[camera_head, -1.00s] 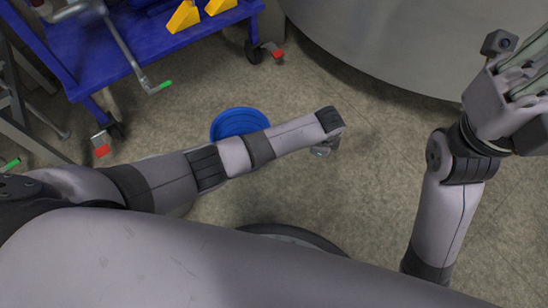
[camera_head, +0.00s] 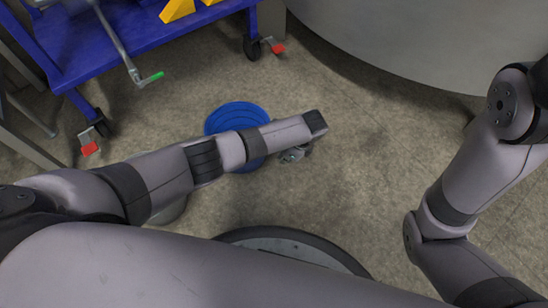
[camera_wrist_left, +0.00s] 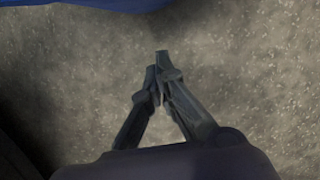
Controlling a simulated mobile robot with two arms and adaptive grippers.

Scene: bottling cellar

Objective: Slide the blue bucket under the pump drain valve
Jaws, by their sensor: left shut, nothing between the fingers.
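The blue bucket (camera_head: 236,116) is on the floor near the middle of the head view. My left arm crosses over it and hides part of it. My left gripper (camera_head: 294,155) is below the arm's end, to the right of the bucket, mostly hidden by the wrist. In the left wrist view its fingers (camera_wrist_left: 158,66) meet at the tips, shut and empty. A blue edge (camera_wrist_left: 80,4) at the top of that view may be the bucket. A metal pipe with a green-tipped lever (camera_head: 150,79), apparently the drain valve, hangs from the blue cart. My right gripper is out of view.
The blue cart (camera_head: 90,58) stands upper left on casters with red brake pedals (camera_head: 89,148), and yellow blocks (camera_head: 176,9) on it. A large grey tank (camera_head: 400,40) fills the upper right. The floor right of the bucket is clear.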

